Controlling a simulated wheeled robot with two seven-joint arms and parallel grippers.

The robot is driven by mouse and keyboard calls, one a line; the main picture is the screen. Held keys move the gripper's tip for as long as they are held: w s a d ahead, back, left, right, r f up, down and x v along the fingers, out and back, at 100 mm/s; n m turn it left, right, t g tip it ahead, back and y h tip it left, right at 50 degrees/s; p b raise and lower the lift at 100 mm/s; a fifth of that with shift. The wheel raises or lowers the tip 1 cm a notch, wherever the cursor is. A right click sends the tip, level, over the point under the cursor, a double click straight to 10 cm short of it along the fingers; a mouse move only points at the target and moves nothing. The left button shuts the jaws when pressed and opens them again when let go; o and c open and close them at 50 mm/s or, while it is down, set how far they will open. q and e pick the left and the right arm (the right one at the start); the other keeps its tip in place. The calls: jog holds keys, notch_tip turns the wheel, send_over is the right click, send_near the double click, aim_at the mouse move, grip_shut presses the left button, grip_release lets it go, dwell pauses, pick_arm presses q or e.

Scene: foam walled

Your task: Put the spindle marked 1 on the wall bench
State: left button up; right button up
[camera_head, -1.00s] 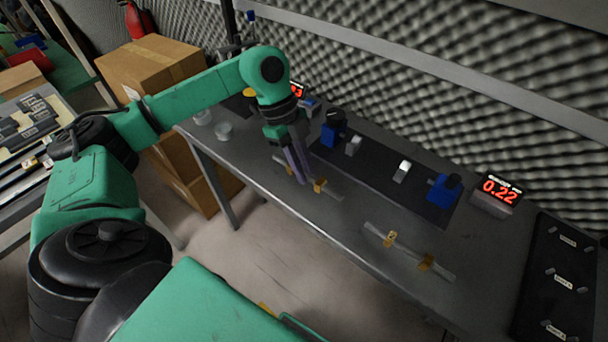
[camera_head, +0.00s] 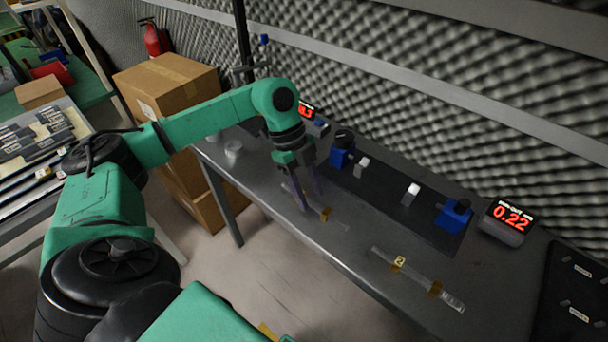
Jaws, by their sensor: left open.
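My left gripper (camera_head: 309,200) is open, pointing down at the grey bench (camera_head: 365,268) along the foam wall. Its two fingers are apart, at a thin pale spindle (camera_head: 338,222) lying on the bench. One finger is in front of the spindle. I cannot tell whether the fingers touch it. A yellow tag on this spindle faces me poorly and I cannot read its number. A second pale spindle (camera_head: 418,278) lies to the right, with a yellow tag reading 2 and another yellow band. My right gripper is not in view.
Behind the spindles a dark mat (camera_head: 385,192) carries blue fixtures (camera_head: 453,215) and small pale blocks. A display (camera_head: 507,213) reads 0.22. A black labelled board (camera_head: 570,290) lies at the right. Clear cups (camera_head: 233,151) stand at the left, beyond which are cardboard boxes (camera_head: 165,88).

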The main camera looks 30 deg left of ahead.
pick_arm(q)
jog(key=v, duration=1)
jog(key=shift+r, duration=0.25)
jog(key=shift+a+r, duration=0.1)
